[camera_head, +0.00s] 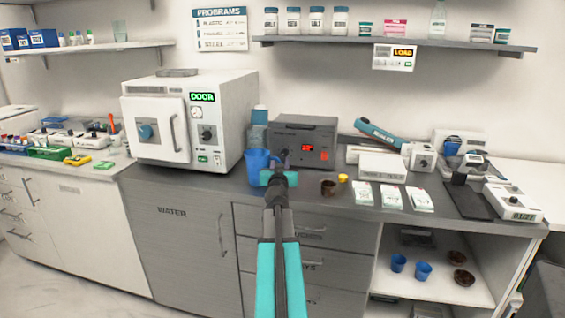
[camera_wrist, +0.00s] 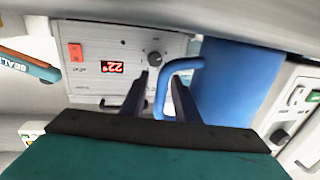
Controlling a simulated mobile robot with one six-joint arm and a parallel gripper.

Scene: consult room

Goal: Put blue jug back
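The blue jug (camera_head: 257,162) is upright at the counter's front, between the white autoclave and the grey heater box, with my wrist partly in front of it. In the wrist view the jug (camera_wrist: 232,82) fills the right side, with its looped handle (camera_wrist: 163,88) toward the middle. My gripper (camera_wrist: 162,84) is open, with its two dark fingers apart and the handle between them; a gap shows beside the handle. In the head view my gripper (camera_head: 283,158) is at the jug's right side. The jug's base is partly hidden.
The autoclave (camera_head: 220,112) stands left, the heater box (camera_head: 304,140) behind. A brown cup (camera_head: 328,187) and yellow cap (camera_head: 343,178) are right of my gripper. White packets (camera_head: 391,197) lie farther right. Two small blue cups (camera_head: 398,263) stand on the open lower shelf (camera_head: 440,290).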

